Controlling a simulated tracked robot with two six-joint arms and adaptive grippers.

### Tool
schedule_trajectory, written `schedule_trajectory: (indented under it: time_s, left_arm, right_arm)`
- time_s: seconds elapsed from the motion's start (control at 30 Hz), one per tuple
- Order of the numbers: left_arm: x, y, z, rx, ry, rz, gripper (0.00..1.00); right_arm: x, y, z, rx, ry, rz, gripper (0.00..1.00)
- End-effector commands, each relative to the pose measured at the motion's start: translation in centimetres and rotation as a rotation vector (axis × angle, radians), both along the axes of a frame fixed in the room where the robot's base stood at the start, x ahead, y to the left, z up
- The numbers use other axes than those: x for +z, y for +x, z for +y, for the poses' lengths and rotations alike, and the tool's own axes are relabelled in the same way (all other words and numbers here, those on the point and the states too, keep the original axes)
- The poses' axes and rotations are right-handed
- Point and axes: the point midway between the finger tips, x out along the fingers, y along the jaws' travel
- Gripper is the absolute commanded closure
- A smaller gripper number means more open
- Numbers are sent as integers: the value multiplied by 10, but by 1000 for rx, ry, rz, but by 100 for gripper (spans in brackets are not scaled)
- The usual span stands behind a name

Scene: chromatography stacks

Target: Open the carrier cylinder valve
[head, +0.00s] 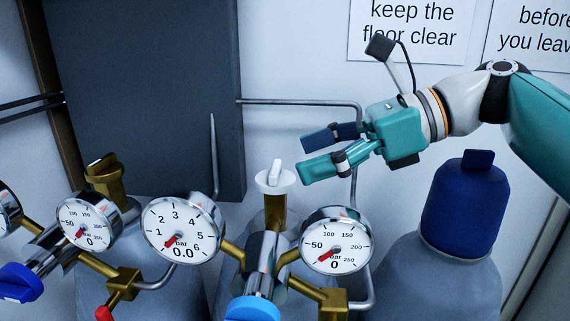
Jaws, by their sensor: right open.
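A white round valve knob (275,179) with a raised grip bar sits on a brass stem at the middle of the head view. No label shows which one is the carrier cylinder's. My right gripper (304,158) is open and empty, just right of and slightly above the white knob. Its fingers point left and appear apart from the knob. The gauge (335,240) right of the white valve and the larger gauge (183,230) left of it both read about zero. My left gripper is not in view.
A light blue regulator knob (252,309) is in front. A further gauge (88,224), a dark blue knob (20,283) and a red lever (104,313) are at the left. A blue-capped cylinder (465,205) stands right. Thin pipes (300,102) run along the wall behind.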

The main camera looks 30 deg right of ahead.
Motion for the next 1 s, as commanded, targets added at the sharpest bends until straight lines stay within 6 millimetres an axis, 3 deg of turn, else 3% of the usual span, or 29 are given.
schedule_trajectory:
  time_s: [0.2,0.63,1.0]
  left_arm:
    - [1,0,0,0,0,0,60]
    - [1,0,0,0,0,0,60]
    - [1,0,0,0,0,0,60]
  right_arm:
    - [-10,15,21,2,0,1,19]
    - [-14,20,26,-2,0,0,20]
    - [-14,20,26,-3,-1,-1,79]
